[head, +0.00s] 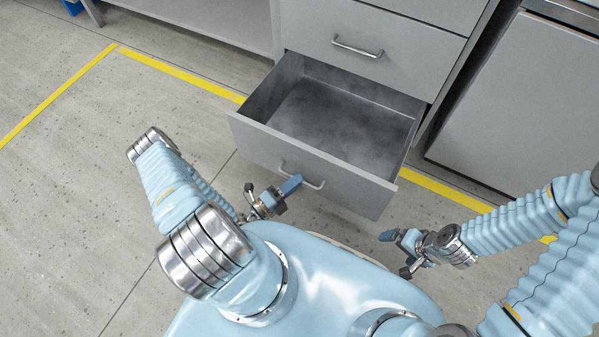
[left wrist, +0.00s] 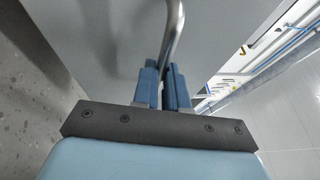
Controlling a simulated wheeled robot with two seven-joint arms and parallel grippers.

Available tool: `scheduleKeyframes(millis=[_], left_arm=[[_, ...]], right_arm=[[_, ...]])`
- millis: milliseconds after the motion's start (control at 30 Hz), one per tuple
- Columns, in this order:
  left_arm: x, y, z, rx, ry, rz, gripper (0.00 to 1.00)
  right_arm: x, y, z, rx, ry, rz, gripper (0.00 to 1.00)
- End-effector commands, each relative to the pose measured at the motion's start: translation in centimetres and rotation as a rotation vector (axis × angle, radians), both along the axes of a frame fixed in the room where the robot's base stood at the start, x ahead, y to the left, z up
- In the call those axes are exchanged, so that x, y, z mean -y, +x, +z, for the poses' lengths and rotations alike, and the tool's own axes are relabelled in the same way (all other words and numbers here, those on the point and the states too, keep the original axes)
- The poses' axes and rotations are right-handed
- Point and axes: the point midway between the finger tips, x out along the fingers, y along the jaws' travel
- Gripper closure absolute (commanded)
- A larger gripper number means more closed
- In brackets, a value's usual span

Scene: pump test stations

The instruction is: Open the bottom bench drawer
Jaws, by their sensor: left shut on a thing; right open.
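The bottom bench drawer (head: 333,170) is pulled well out of the grey bench, and its inside looks empty. Its bar handle (head: 318,184) is on the front face. My left gripper (head: 288,188) is at the left part of this handle. In the left wrist view the blue fingers (left wrist: 162,85) are shut on the metal handle bar (left wrist: 174,30), with the grey drawer front (left wrist: 110,40) behind it.
A closed drawer (head: 400,40) with a bar handle (head: 357,47) is above the open one. A grey cabinet (head: 520,100) stands to the right. Yellow tape (head: 180,72) marks the speckled floor (head: 60,190), which is clear at the left.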

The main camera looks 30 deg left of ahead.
Motion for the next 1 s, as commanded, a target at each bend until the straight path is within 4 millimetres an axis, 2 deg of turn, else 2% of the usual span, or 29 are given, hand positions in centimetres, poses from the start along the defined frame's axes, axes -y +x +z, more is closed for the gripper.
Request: scheduleKeyframes(millis=[367,400,567,833,1000], left_arm=[[-0.1,-0.2,0.0,0.000,0.002,0.001,1.00],[-0.1,-0.2,-0.1,0.000,0.002,0.001,0.84],[-0.1,-0.2,-0.1,0.000,0.002,0.000,0.62],[-0.1,-0.2,0.1,0.000,0.001,0.000,0.62],[-0.1,-0.2,2.0,0.000,0.001,0.000,0.62]], right_arm=[[0.0,0.0,0.0,0.000,0.000,0.000,0.00],[0.0,0.0,0.0,0.000,0.000,0.000,0.00],[0.0,0.0,0.0,0.000,0.000,0.000,0.00],[0.0,0.0,0.1,0.000,0.000,0.000,0.00],[0.1,0.0,1.7,0.002,-0.002,-0.002,0.00]])
